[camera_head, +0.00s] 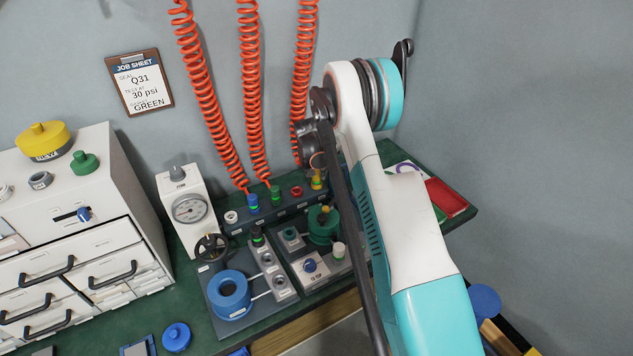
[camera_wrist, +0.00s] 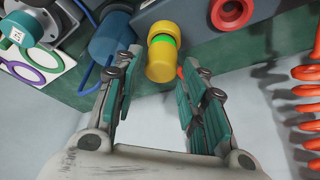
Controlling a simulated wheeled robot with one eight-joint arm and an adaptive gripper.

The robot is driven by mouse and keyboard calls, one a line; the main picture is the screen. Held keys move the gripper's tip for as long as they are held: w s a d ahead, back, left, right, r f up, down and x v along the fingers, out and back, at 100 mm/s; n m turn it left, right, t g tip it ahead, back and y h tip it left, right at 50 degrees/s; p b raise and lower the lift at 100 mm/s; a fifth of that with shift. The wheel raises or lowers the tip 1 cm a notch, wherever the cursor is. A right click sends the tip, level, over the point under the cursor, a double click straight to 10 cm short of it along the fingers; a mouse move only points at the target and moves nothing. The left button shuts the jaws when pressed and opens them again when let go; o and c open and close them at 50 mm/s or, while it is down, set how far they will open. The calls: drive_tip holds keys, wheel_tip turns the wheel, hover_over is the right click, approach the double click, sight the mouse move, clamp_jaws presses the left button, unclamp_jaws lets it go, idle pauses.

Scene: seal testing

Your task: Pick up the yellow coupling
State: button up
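The yellow coupling (camera_wrist: 162,56) is a short yellow cylinder with a bright green band, at the top middle of the wrist view. It sits against the dark block (camera_wrist: 205,40). In the head view a small yellow part of the coupling (camera_head: 317,184) shows at the right end of the dark port block (camera_head: 272,211). My gripper (camera_wrist: 165,66) is open, its two green-padded fingers on either side of the coupling's near end in the picture. I see no clear contact. In the head view my arm hides much of my gripper (camera_head: 313,152).
A blue cylinder (camera_wrist: 108,40) stands left of the coupling in the wrist view, and a red ring port (camera_wrist: 232,10) is to its right. Red coiled hoses (camera_head: 252,100) hang along the wall. A red tray (camera_head: 446,197) lies at the bench's right end.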

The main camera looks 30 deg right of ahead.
drive_tip(key=shift+x, duration=1.25)
drive_tip(key=shift+r, duration=0.1)
drive_tip(key=c, duration=0.9)
drive_tip(key=shift+o, duration=0.2)
drive_tip(key=shift+r, duration=0.15)
